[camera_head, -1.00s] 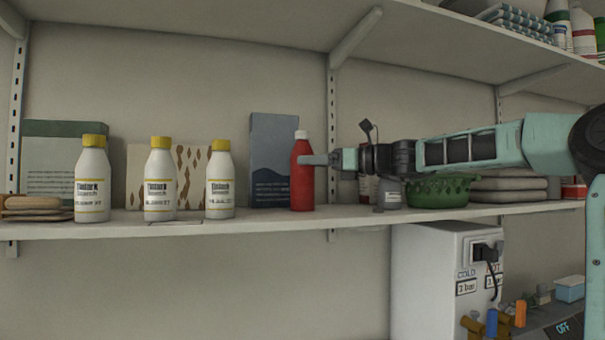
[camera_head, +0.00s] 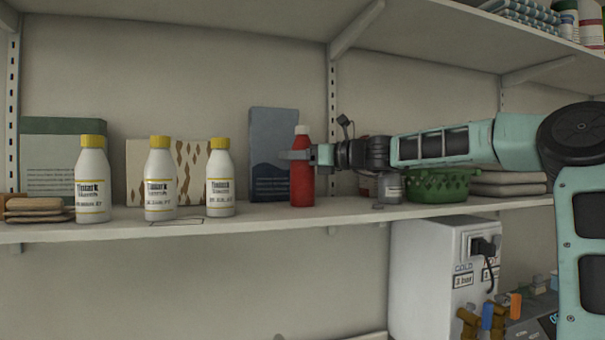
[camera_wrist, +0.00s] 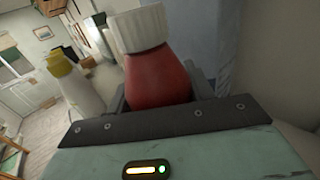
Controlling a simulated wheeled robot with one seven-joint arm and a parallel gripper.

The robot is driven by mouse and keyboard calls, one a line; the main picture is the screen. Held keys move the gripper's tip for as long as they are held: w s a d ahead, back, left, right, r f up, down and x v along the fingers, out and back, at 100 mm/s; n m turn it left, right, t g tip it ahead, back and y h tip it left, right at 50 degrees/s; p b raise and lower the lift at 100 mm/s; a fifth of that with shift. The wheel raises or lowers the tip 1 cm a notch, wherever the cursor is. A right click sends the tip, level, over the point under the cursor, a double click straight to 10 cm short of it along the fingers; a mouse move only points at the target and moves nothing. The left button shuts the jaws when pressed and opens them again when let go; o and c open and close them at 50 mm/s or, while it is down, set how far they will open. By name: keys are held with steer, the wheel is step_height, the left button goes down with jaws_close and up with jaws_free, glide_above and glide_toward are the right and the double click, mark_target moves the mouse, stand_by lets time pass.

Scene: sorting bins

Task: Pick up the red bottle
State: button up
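The red bottle (camera_head: 302,187) with a white cap stands upright on the shelf, in front of a dark blue box. My gripper (camera_head: 296,155) reaches in from the right at the bottle's upper body, with a finger crossing in front of it. In the wrist view, the red bottle (camera_wrist: 158,77) lies between my two dark fingers (camera_wrist: 160,97), one on each side. The fingers look open around it; the bottle hides their far ends, and I cannot tell whether either touches it. The bottle's base rests on the shelf.
White bottles with yellow caps (camera_head: 93,180) stand to the left on the shelf (camera_head: 250,220). The dark blue box (camera_head: 272,150) is close behind the red bottle. A grey bottle (camera_head: 390,188) and a green basket (camera_head: 440,187) are right, beside my arm. An upper shelf hangs above.

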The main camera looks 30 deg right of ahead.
steer(key=c, duration=0.7)
steer(key=shift+o, duration=0.2)
steer(key=shift+r, duration=0.15)
